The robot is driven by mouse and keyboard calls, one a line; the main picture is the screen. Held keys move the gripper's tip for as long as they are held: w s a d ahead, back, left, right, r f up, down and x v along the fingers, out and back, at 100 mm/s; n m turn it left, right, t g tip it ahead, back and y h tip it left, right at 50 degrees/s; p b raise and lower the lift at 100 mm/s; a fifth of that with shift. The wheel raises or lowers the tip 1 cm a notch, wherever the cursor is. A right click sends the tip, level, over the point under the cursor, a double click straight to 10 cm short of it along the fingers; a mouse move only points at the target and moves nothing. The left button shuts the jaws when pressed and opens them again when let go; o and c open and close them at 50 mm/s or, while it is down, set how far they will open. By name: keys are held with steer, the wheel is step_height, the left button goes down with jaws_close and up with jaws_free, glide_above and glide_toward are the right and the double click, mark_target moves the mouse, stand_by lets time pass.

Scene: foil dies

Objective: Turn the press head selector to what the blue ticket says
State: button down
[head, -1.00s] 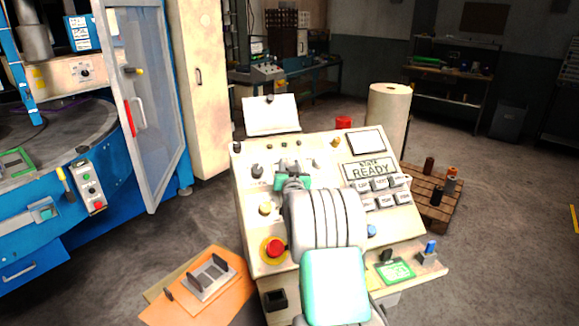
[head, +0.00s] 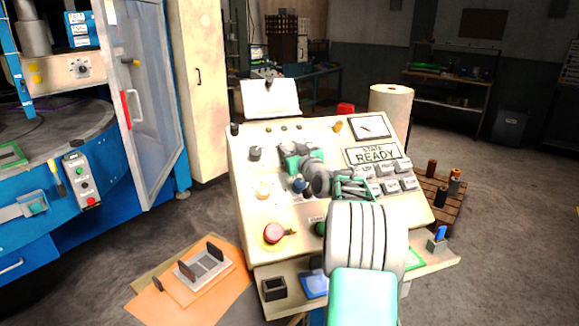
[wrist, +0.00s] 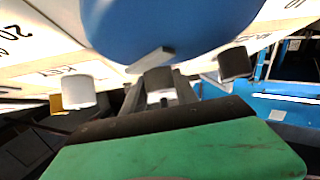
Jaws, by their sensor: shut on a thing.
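A blue knob (head: 299,184) sits on the left middle of the sloped cream console, right beside my gripper (head: 303,180). In the wrist view the knob (wrist: 165,22) is a large blue round shape with a grey bar at its lower edge. My gripper (wrist: 160,82) is shut on it, though the contact is partly hidden. Printed numbers, including a 20, show on the pale panel around it. The setting it points to cannot be read. A blue card (head: 82,30) with white panels hangs on the machine at upper left; its print is too small to read.
The console (head: 245,215) also carries a red button (head: 274,232), a grey knob (head: 255,153), a READY sign (head: 376,154) and several grey keys. A gauge (head: 368,128) is at its upper right. An orange board (head: 215,300) lies at lower left. Open floor lies at right.

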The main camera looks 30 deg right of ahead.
steer(key=shift+d+f+n+y+b, duration=0.1)
steer(key=shift+f+n+y+b, duration=0.05)
steer(key=shift+n+y+b, duration=0.4)
steer(key=shift+f+n+y+b, duration=0.15)
steer(key=shift+n+y+b, duration=0.2)
steer(key=shift+n+y, duration=0.25)
steer(key=shift+r+n+g+y, duration=0.15)
steer(key=shift+n+g+y, duration=0.05)
steer(key=shift+n+y, duration=0.7)
steer(key=shift+r+n+g+y, duration=0.15)
steer(key=shift+n+g+y, duration=0.05)
steer(key=shift+n+y, duration=0.65)
steer(key=c, duration=0.9)
jaws_free()
steer(key=shift+c, duration=0.2)
steer(key=s, duration=0.2)
steer(key=s+b, duration=0.1)
steer(key=s, duration=0.2)
steer(key=s+d+b, duration=0.1)
steer(key=s, duration=0.1)
steer(key=shift+s+r, duration=0.15)
steer(key=shift+s, duration=0.2)
